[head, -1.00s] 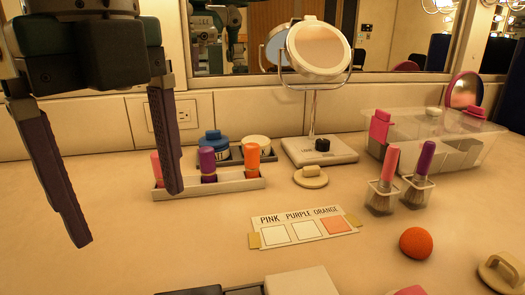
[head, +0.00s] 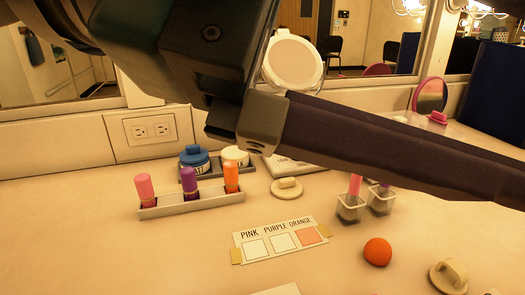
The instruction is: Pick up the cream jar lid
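The cream jar lid (head: 287,188), a pale round disc with a raised grip, lies flat on the counter right of the lipstick tray. The cream jar (head: 235,156) stands behind it beside a blue jar (head: 195,158). My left gripper (head: 400,150) fills the upper foreground close to the camera, its dark fingers pointing right across the view and overlapping each other. The finger gap is hidden, so I cannot tell whether it is open. It does not visibly touch the lid. My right gripper is out of view.
A tray (head: 205,204) holds pink, purple and orange lipsticks. A label card (head: 280,240), an orange ball (head: 377,252), two brush cups (head: 350,209) and a tan strapped puff (head: 447,276) are nearby. The round mirror (head: 293,63) and clear organizer are partly hidden by my gripper.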

